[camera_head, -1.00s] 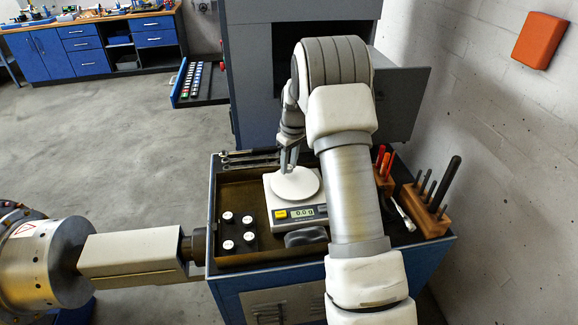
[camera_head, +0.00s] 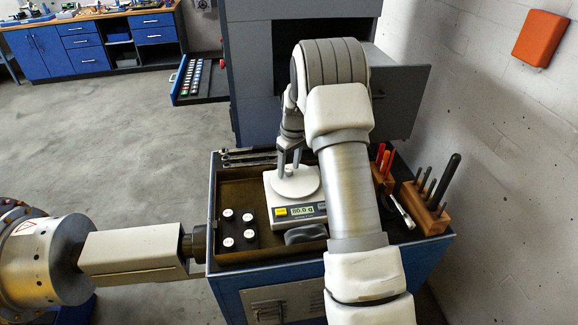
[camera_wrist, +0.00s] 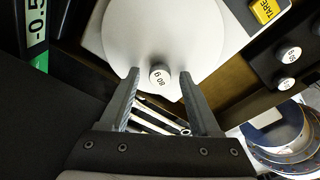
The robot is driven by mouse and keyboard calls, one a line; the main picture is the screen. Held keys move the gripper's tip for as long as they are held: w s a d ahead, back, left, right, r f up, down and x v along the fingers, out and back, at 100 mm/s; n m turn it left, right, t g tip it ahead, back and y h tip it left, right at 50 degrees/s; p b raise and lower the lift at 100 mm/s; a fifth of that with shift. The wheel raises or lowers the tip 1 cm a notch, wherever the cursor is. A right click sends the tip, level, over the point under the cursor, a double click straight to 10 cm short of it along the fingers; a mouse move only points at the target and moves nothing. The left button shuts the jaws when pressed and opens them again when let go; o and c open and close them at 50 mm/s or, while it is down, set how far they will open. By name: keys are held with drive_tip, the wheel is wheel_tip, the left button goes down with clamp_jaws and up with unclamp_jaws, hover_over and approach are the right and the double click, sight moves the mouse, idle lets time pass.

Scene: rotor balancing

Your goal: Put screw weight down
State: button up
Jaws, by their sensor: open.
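The screw weight (camera_wrist: 159,75) is a small light cylinder marked "80 g" in the wrist view. It stands on the round white pan (camera_wrist: 190,35) of the scale, near the pan's edge; in the head view it is a small light piece (camera_head: 288,170) on the pan (camera_head: 300,186). The scale's display (camera_head: 302,210) seems to read 80.0 g. My gripper (camera_wrist: 157,72) is open, with its two fingers apart on either side of the weight and a gap to each. In the head view my gripper (camera_head: 289,168) is low over the pan.
Several white-topped weights (camera_head: 249,234) stand in a dark holder left of the scale. Wrenches (camera_head: 248,156) lie along the tray's back edge. A wooden block with dark-handled tools (camera_head: 425,212) and red-handled tools (camera_head: 384,160) stand at the right. A dark rounded object (camera_head: 306,234) lies before the scale.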

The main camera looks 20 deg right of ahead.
drive_tip(key=s+a+r+t+b, duration=0.1)
drive_tip(key=s+a+r, duration=0.15)
drive_tip(key=r, duration=0.75)
drive_tip(key=s+a+r+b, duration=0.1)
drive_tip(key=s+r, duration=0.3)
drive_tip(key=r, duration=0.5)
drive_tip(key=s+a+r+m+t, duration=0.1)
drive_tip(key=s+a+r, duration=0.25)
drive_tip(key=s, duration=0.55)
drive_tip(key=s+a+r+m+t, duration=0.1)
drive_tip(key=s+a+r+m, duration=0.2)
drive_tip(key=s, duration=0.6)
drive_tip(key=s+a+f+t, duration=0.1)
drive_tip(key=s+a+f, duration=0.1)
drive_tip(key=s, duration=0.8)
drive_tip(key=shift+s+a+f+h, duration=0.15)
drive_tip(key=shift+s+h, duration=0.15)
